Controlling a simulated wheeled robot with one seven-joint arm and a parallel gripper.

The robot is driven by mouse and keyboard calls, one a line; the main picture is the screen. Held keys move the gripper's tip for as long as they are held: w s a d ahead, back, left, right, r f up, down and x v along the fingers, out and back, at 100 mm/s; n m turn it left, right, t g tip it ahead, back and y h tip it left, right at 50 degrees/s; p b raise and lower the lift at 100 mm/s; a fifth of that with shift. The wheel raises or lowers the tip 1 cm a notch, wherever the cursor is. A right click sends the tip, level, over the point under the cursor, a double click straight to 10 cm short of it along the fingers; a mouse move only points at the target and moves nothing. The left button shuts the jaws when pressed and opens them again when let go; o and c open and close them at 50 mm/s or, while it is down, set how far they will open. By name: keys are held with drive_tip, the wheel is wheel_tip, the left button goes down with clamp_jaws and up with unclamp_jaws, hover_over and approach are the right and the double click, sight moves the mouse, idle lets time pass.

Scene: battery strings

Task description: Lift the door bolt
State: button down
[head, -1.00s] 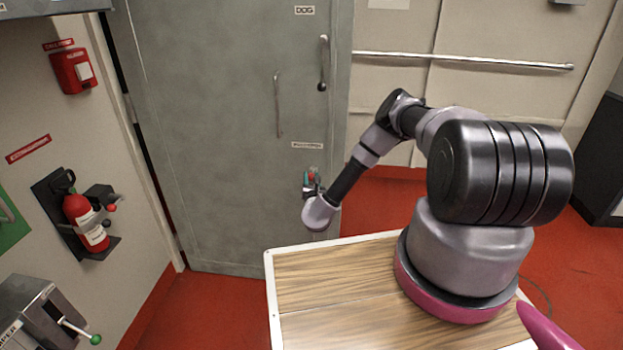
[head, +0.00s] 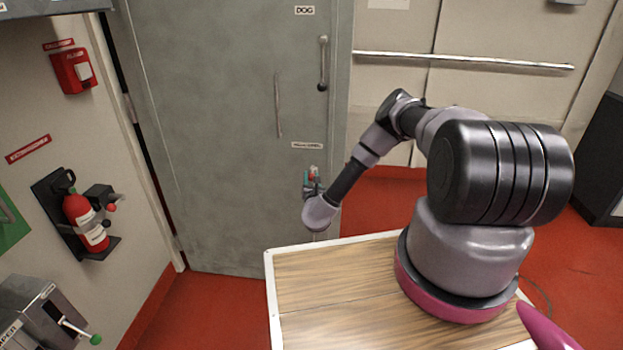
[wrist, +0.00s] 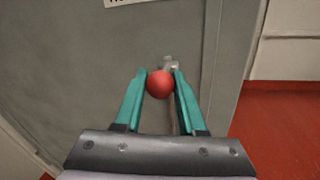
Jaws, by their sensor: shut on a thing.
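The door bolt shows as a red ball knob (wrist: 159,84) with a grey metal fitting behind it in the wrist view. My gripper (wrist: 160,80) has its two teal fingers on either side of the red knob, shut on it. In the head view, my gripper (head: 312,176) is at the lower right part of the grey door (head: 220,140), below a small white label. A bit of red shows between the fingers there; the rest of the bolt is hidden by my gripper and wrist.
A long handle (head: 278,105) and a dog lever (head: 323,65) are on the door above my gripper. A fire extinguisher (head: 85,222) and a red call box (head: 73,71) are on the left wall. A horizontal rail (head: 465,60) runs along the right wall.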

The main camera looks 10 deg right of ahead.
sight(312, 174)
drive_tip(key=shift+r, duration=0.1)
drive_tip(key=shift+r, duration=2.2)
drive_tip(key=shift+w, duration=0.1)
drive_tip(key=c, duration=0.5)
unclamp_jaws()
drive_tip(key=shift+c, duration=0.2)
drive_tip(key=shift+s+a, duration=0.2)
drive_tip(key=shift+s, duration=1.6)
drive_tip(key=shift+s+a, duration=0.25)
drive_tip(key=shift+s, duration=1.6)
drive_tip(key=shift+s+a, duration=0.2)
drive_tip(key=shift+s, duration=1.6)
